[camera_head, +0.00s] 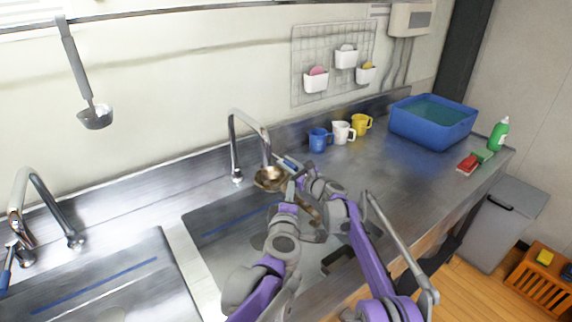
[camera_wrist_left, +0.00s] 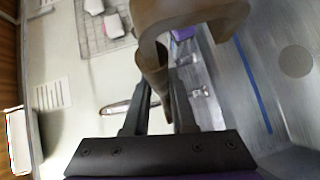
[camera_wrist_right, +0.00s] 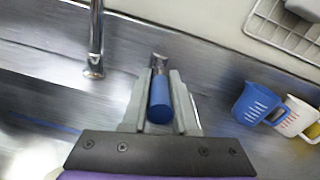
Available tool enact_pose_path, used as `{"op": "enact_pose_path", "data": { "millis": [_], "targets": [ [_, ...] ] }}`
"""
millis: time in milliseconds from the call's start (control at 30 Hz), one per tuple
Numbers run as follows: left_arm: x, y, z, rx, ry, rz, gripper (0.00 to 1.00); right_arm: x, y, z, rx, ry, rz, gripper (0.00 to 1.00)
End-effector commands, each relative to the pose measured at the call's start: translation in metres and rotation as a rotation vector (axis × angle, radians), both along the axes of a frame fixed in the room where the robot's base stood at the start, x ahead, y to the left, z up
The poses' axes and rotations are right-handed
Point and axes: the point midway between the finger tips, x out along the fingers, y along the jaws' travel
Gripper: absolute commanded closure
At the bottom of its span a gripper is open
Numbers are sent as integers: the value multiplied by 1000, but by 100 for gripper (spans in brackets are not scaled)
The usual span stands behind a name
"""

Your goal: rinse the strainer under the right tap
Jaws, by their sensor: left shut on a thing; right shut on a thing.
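The right tap (camera_head: 250,120) arches over the right basin, with its spout end just above the brass-coloured strainer bowl (camera_head: 270,178). I cannot make out a water stream. My left gripper (camera_head: 309,212) is shut on the strainer's brownish handle, which shows large between the fingers in the left wrist view (camera_wrist_left: 152,65). My right gripper (camera_head: 297,178) is shut on the right tap's blue lever handle (camera_wrist_right: 160,98). The blue handle also shows in the head view (camera_head: 289,163). My arms hide part of the basin and the strainer handle.
The left tap (camera_head: 40,180) and left basin are at the left. Blue, white and yellow cups (camera_head: 342,132) stand behind the counter's clear middle. A blue tub (camera_head: 433,134), green bottle (camera_head: 498,134) and red sponge (camera_head: 467,164) are farther right. A ladle (camera_head: 94,115) hangs left.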

Motion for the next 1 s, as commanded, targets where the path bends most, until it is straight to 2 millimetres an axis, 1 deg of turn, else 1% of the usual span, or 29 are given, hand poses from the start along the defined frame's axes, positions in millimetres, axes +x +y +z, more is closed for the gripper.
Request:
{"op": "enact_pose_path", "data": {
  "millis": [67,200,500,533,600,700,1000],
  "targets": [
    [0,0,0,0,0,0,100,4,-4,1,1,-1,26,100],
    [0,0,0,0,0,0,100,5,-7,1,2,1,63,100],
    [0,0,0,0,0,0,100,5,-7,1,1,2,71,100],
    [0,0,0,0,0,0,100,5,-7,1,1,2,71,71],
    [0,0,0,0,0,0,100,5,-7,1,1,2,71,58],
    [0,0,0,0,0,0,100,5,-7,1,1,2,71,43],
    [0,0,0,0,0,0,100,4,-8,1,1,2,70,43]
  ]
}}
